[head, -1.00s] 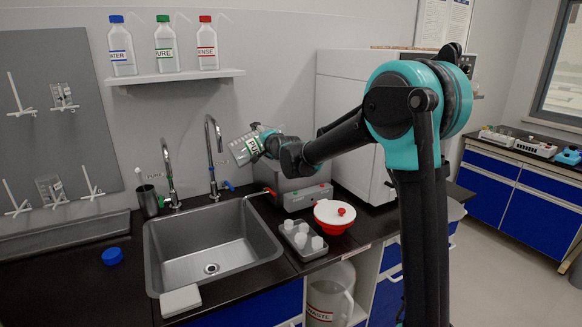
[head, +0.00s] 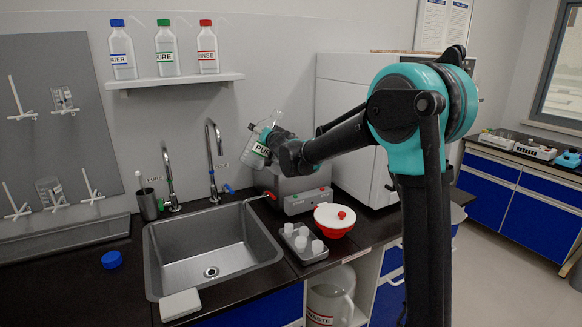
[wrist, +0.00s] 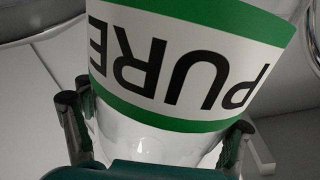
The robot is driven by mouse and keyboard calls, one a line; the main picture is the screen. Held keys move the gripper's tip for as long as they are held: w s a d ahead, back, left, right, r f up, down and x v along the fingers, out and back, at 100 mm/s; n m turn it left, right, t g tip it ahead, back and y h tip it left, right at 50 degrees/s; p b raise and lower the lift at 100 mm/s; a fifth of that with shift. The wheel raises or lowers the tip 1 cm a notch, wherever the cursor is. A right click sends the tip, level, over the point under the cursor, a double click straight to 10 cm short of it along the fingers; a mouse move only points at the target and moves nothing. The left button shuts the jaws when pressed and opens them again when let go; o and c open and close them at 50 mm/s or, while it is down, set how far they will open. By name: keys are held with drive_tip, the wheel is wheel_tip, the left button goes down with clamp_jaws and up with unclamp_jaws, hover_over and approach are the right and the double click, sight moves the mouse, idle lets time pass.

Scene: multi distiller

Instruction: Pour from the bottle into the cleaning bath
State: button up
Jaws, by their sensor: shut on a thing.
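My gripper (head: 271,141) is shut on a clear bottle (head: 258,150) with a green-bordered PURE label, held in the air above the counter right of the sink. The bottle is tilted in the head view. In the wrist view the bottle (wrist: 180,58) fills the upper middle, its lettering upside down, with my fingers (wrist: 158,125) on either side. The cleaning bath (head: 306,201) is a grey box with a red-buttoned front panel, below and slightly right of the bottle. Its inside is hidden, and I cannot see any liquid flowing.
The steel sink (head: 165,250) and its taps (head: 214,160) are left of the bath. A grey tray of white cups (head: 302,243) and a red-and-white bowl (head: 334,217) stand in front of it. A white cabinet (head: 340,95) rises behind on the right. Several capped bottles are on the wall shelf (head: 175,80).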

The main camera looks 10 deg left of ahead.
sight(263, 125)
drive_tip(key=shift+s+a+r+n+t+b, duration=0.1)
drive_tip(key=shift+r+n+t+b, duration=0.1)
drive_tip(key=shift+r+n, duration=0.55)
drive_tip(key=shift+s+a+r+n+t+b, duration=0.15)
drive_tip(key=shift+r+n, duration=0.3)
drive_tip(key=shift+r, duration=0.45)
drive_tip(key=shift+f+n+t+b, duration=0.15)
drive_tip(key=shift+f+n+b, duration=0.15)
drive_tip(key=shift+n, duration=0.55)
drive_tip(key=shift+f+n+t+b, duration=0.15)
drive_tip(key=shift+n+b, duration=0.25)
drive_tip(key=shift+n, duration=0.45)
